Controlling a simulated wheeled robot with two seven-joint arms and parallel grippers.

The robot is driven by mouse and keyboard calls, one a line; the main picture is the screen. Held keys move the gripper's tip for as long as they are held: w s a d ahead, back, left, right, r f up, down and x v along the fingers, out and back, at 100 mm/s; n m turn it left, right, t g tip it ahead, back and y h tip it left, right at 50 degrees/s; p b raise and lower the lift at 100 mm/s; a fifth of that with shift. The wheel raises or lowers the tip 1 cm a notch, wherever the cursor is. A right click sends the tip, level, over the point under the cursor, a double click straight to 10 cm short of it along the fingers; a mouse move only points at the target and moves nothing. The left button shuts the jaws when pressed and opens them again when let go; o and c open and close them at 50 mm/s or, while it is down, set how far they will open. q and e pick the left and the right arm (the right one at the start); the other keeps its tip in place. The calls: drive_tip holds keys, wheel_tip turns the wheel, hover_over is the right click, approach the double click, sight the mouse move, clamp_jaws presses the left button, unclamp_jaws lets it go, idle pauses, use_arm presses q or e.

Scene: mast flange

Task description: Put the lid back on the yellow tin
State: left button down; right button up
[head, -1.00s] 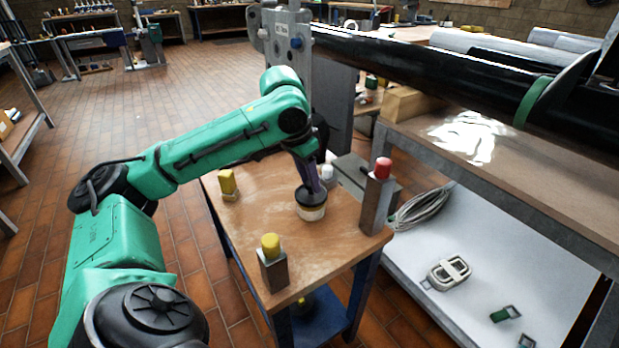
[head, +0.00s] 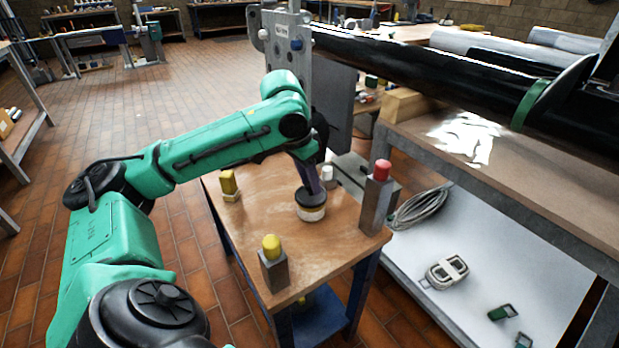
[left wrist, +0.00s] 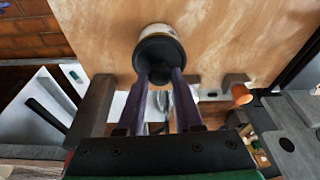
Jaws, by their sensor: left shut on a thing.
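A round tin (head: 312,214) with a pale cream-yellow side stands on the small wooden table. Its black lid (head: 311,199) sits at its top; I cannot tell whether it is fully seated or slightly above the rim. My left gripper (head: 309,186) reaches down from above, shut on the lid's knob. In the left wrist view, the purple fingers of the left gripper (left wrist: 161,76) pinch the knob of the black lid (left wrist: 155,52), and part of the tin (left wrist: 155,29) shows beyond it. My right gripper is not in view.
On the wooden table (head: 245,235) stand a yellow-capped block (head: 229,187) at left, another (head: 272,263) in front, a tall red-capped post (head: 377,196) at right and a small white-topped piece (head: 328,176) behind the tin. A grey mast flange (head: 288,45) rises behind.

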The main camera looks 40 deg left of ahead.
use_arm(q)
drive_tip(key=shift+f, duration=0.1)
idle(1.0)
drive_tip(key=shift+p, duration=0.65)
unclamp_jaws()
idle(0.4)
wheel_tip(320, 180, up, 7)
drive_tip(key=p, duration=0.8)
drive_tip(key=shift+p, duration=0.4)
drive_tip(key=shift+c, duration=0.3)
